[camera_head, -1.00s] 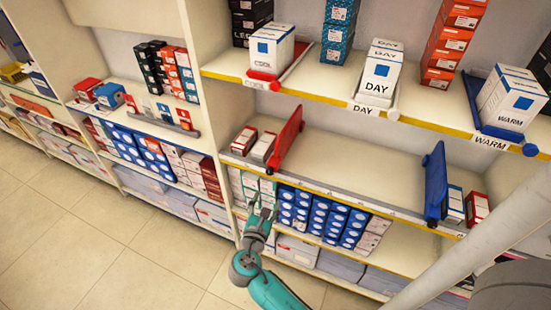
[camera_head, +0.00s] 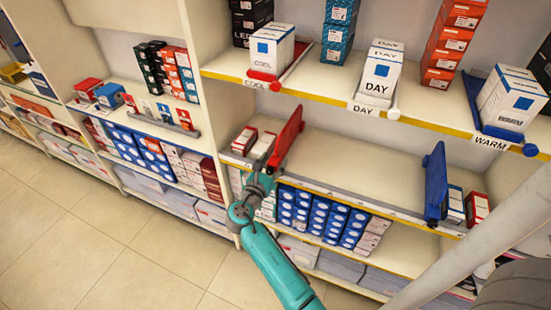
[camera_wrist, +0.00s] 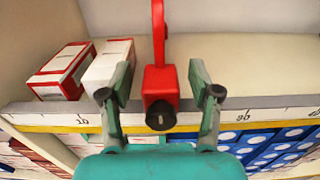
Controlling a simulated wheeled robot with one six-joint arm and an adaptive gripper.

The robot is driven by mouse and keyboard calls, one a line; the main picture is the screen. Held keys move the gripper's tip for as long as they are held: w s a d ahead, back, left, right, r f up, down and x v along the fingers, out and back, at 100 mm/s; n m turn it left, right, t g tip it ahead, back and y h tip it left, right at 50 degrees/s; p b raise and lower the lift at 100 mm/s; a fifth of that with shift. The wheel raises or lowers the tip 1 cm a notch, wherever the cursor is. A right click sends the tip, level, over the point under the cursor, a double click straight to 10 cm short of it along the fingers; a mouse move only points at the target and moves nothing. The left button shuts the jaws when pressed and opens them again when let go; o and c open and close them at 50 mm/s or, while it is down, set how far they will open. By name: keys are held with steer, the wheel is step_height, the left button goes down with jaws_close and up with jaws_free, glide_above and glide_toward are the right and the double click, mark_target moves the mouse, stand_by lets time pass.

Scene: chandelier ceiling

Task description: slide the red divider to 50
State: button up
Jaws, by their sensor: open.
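The red divider (camera_head: 286,137) stands upright on the middle shelf, near its left end. In the wrist view its red front block (camera_wrist: 160,83) with a dark round knob sits at the shelf's front edge, between the marks 10 and 30. My gripper (camera_wrist: 159,84) is open, with one finger on each side of the block. I cannot tell whether either finger touches it. In the head view my gripper (camera_head: 262,180) is at the shelf edge by the divider's foot. The scale strip (camera_wrist: 270,112) runs along the edge; the 50 mark cannot be made out.
Two small boxes (camera_wrist: 62,72) stand left of the divider. A blue divider (camera_head: 435,182) stands far right on the same shelf, with boxes beyond it. The shelf surface (camera_head: 360,160) between the dividers is clear. Blue boxes (camera_head: 318,215) fill the shelf below.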

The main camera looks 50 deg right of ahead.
steer(key=shift+x, duration=1)
